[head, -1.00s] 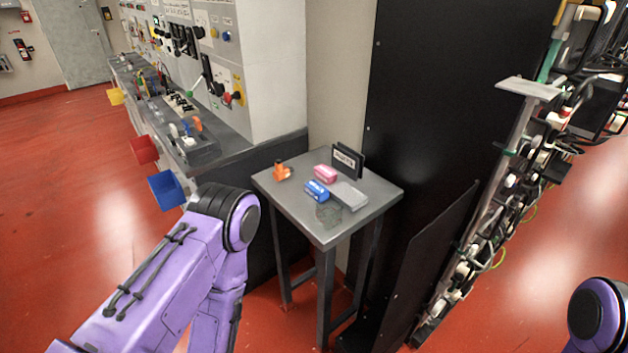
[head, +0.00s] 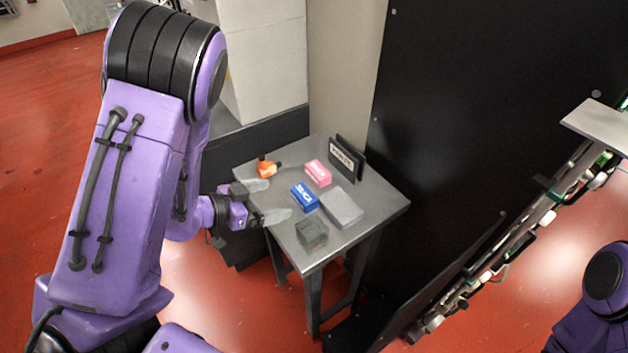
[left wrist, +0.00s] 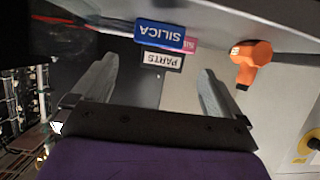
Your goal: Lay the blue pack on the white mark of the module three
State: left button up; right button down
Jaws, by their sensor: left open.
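The blue pack (head: 304,197) lies on the small grey table, beside a pink pack (head: 318,173). In the left wrist view the blue pack (left wrist: 160,37) shows its SILICA label upside down, beyond the fingertips. My left gripper (head: 277,200) is open and empty at the table's left side. Its two fingers point toward the blue pack, apart from it. They also show in the left wrist view (left wrist: 158,85) with nothing between them. I cannot make out module three or its white mark. My right gripper is out of view.
The grey table (head: 375,222) also holds an orange tool (head: 267,167), a grey block (head: 342,207), a dark see-through box (head: 312,234) and a black labelled holder (head: 345,157). A tall black panel (head: 450,110) stands behind. A rack with a pale top plate (head: 598,125) is at right.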

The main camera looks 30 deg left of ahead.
aim_at(304, 194)
pick_arm(q)
jog(key=w, duration=0.1)
jog(key=w+d, duration=0.1)
jog(key=w, duration=0.1)
jog(key=shift+w+f+p, duration=0.1)
jog(key=shift+f+p, duration=0.1)
jog(key=shift+p, duration=0.1)
jog(key=shift+w+d+f+p, duration=0.35)
jog(key=shift+d+p, duration=0.1)
jog(key=shift+d, duration=0.2)
jog(key=shift+w+d+f+p, duration=0.3)
jog(key=shift+d+p, duration=0.1)
jog(key=shift+d, duration=0.2)
jog(key=x, duration=0.3)
jog(key=p+x, duration=0.1)
jog(key=x, duration=0.1)
jog(key=shift+a+f, duration=0.3)
jog(key=shift+a, duration=0.1)
jog(key=shift+s+r, duration=0.15)
jog(key=shift+s, duration=0.25)
jog(key=c, duration=1)
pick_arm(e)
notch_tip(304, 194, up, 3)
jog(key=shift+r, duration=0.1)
pick_arm(q)
jog(key=shift+r, duration=0.1)
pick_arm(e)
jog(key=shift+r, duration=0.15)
